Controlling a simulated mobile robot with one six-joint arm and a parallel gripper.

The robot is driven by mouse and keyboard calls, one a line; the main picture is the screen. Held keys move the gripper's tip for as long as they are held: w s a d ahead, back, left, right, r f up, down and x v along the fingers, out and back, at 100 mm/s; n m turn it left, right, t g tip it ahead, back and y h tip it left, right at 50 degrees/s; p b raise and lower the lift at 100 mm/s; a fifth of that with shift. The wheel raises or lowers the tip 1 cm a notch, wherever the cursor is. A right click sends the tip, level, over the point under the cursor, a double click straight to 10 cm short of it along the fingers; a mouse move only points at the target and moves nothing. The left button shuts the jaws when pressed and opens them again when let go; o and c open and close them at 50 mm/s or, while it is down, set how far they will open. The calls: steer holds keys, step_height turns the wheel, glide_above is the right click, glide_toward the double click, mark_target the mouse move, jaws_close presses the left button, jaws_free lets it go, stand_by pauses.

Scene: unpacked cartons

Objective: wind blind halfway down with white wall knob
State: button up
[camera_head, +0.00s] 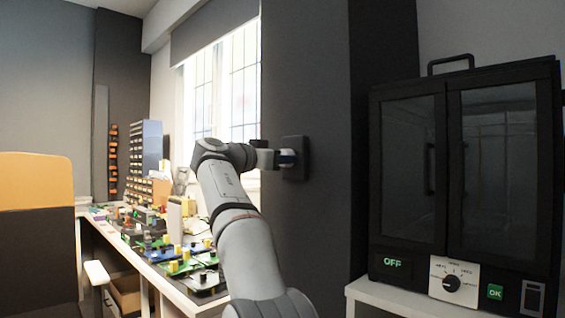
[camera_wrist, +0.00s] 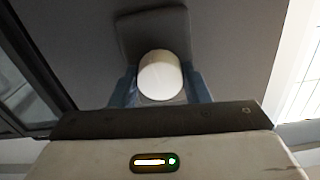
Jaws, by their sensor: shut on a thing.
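The white wall knob (camera_wrist: 160,76) shows in the wrist view as a round white cap between my two blue-grey fingers. It sits on a dark wall plate (camera_head: 296,158), fixed to the dark grey wall. My gripper (camera_head: 286,158) is at the plate in the head view and is shut on the knob; its fingers (camera_wrist: 161,88) flank the knob in the wrist view. The dark blind (camera_head: 212,28) covers only the top of the bright window (camera_head: 222,90); my arm hides part of the window's lower area.
A black cabinet (camera_head: 465,180) with glass doors, a dial and an OFF display stands on a white table at right. A long bench (camera_head: 185,285) with several small coloured parts runs under the window. An orange-topped dark panel (camera_head: 36,182) is at left.

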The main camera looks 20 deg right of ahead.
steer(key=shift+f, duration=0.1)
stand_by(0.3)
steer(key=o, duration=1)
steer(key=v, duration=0.8)
steer(key=shift+w, duration=0.1)
